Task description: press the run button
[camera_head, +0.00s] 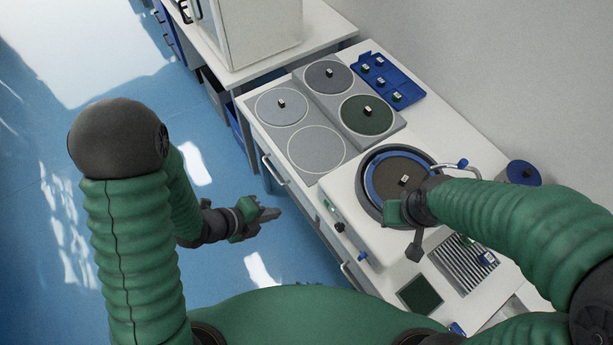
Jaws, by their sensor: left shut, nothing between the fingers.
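A white machine (345,190) with a round dark platen (385,170) inside a blue ring stands on the bench at right of centre. A small sample lies on the platen. The machine's front edge carries a small green control (328,204) and a dark knob (340,227); lettering is too small to read, so I cannot tell which is the run button. My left gripper (270,214) is shut and empty, over the floor left of the machine's front, apart from it. My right gripper (414,252) hangs over the machine's near right side; its fingers are too unclear to judge.
Grey and green discs (367,115), some bearing small samples, lie on a plate behind the machine. A blue tray (400,80) with several samples is beyond. A ribbed rack (465,262) and a dark green pad (420,295) lie nearer. The blue floor (290,235) at left is clear.

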